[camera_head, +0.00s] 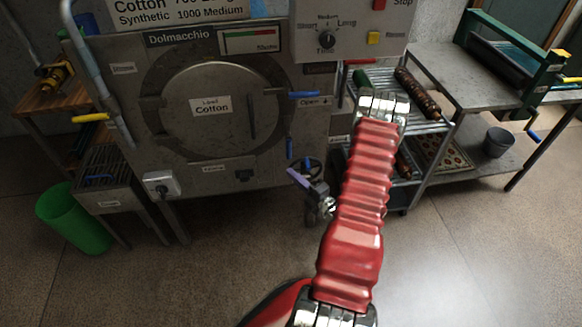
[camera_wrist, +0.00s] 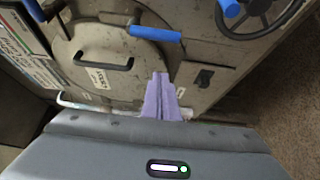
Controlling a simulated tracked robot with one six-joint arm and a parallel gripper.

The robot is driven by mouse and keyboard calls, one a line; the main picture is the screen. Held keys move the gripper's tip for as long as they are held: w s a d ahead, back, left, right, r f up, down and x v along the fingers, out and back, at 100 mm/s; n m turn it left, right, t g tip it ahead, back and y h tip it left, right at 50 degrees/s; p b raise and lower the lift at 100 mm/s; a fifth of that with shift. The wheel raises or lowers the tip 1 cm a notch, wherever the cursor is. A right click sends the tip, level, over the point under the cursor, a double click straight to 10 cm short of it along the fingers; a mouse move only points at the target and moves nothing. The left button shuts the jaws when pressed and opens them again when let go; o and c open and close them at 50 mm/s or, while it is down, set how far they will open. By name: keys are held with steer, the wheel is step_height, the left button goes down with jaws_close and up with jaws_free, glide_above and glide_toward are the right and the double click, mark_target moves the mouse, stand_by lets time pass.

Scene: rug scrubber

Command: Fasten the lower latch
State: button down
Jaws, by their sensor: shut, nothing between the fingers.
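The lower latch has a blue handle (camera_head: 289,148) that hangs nearly vertical at the lower right of the round door (camera_head: 179,112). In the wrist view this handle (camera_wrist: 155,33) lies just beyond the fingertips, apart from them. The door looks closed against the machine front. The upper latch (camera_head: 304,95) has a blue handle that lies horizontal near an "Open" label. My gripper (camera_head: 295,174) has purple fingers, shut and empty, below the lower latch in the head view. The fingers (camera_wrist: 160,76) also show in front of the machine in the wrist view.
A handwheel (camera_wrist: 262,17) with a blue knob is near the lower latch, partly behind my gripper in the head view. A metal shelf (camera_head: 432,126) with rollers stands right. A green bin (camera_head: 75,220) is at left. Floor in front is clear.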

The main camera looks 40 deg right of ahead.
steer(key=w, duration=1)
steer(key=d, duration=0.1)
steer(key=s+d, duration=0.1)
steer(key=d, duration=0.1)
steer(key=s+d, duration=0.1)
steer(key=shift+d, duration=0.15)
